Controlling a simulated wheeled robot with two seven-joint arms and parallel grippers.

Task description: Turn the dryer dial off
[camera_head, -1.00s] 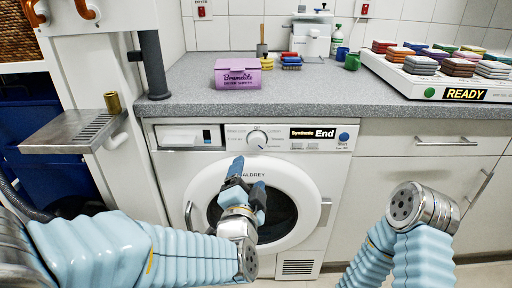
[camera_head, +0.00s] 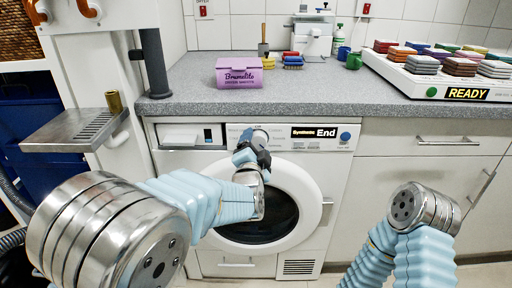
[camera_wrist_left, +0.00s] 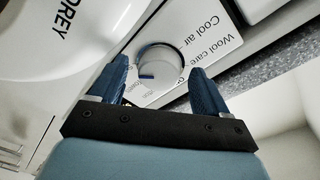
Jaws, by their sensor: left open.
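The dryer (camera_head: 180,220) stands under the counter, its round door closed. Its white dial (camera_head: 260,134) is on the front panel, partly hidden by my left gripper (camera_head: 252,146) in the head view. In the left wrist view the dial (camera_wrist_left: 163,64) shows with a blue mark, beside the words "Cool air" and "Wool care". My left gripper (camera_wrist_left: 159,72) is open, one blue finger on each side of the dial. I cannot tell whether they touch it. The panel display (camera_head: 313,133) reads "Synthetic End". My right arm's metal end shows at lower right, but no right gripper fingers show.
A tray of colored stacks with a "READY" display (camera_head: 467,93) is at right. A metal shelf (camera_head: 70,130) juts out at left.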

